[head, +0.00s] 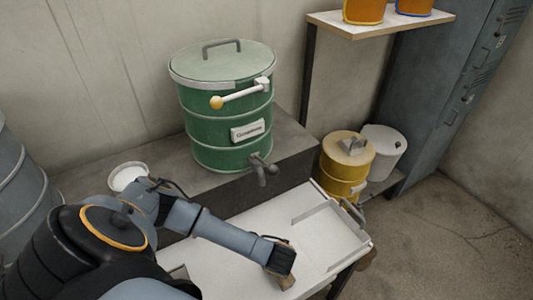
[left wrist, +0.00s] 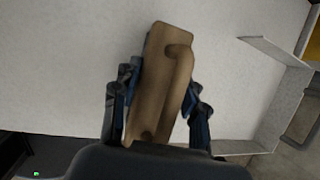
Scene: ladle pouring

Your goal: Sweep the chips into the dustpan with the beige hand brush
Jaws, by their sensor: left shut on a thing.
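My left arm reaches in from the left, and its gripper (head: 281,264) is over the white table (head: 222,262). In the left wrist view the gripper (left wrist: 156,108) is shut on the beige hand brush (left wrist: 160,75), with fingers on both sides of its block. Only a small part of the brush (head: 287,282) shows in the head view; its bristles are hidden. A white, low-walled dustpan (head: 315,212) lies on the table's right end, right of the gripper and apart from it. Its walls show in the left wrist view (left wrist: 272,49). I cannot make out any chips. My right gripper is out of view.
A green drum (head: 222,115) with a tap stands on a grey ledge behind the table. A white bowl (head: 128,177) is on the ledge at left. A yellow can (head: 344,165) and a white can (head: 385,150) stand beyond the table's right end. Bare floor lies at right.

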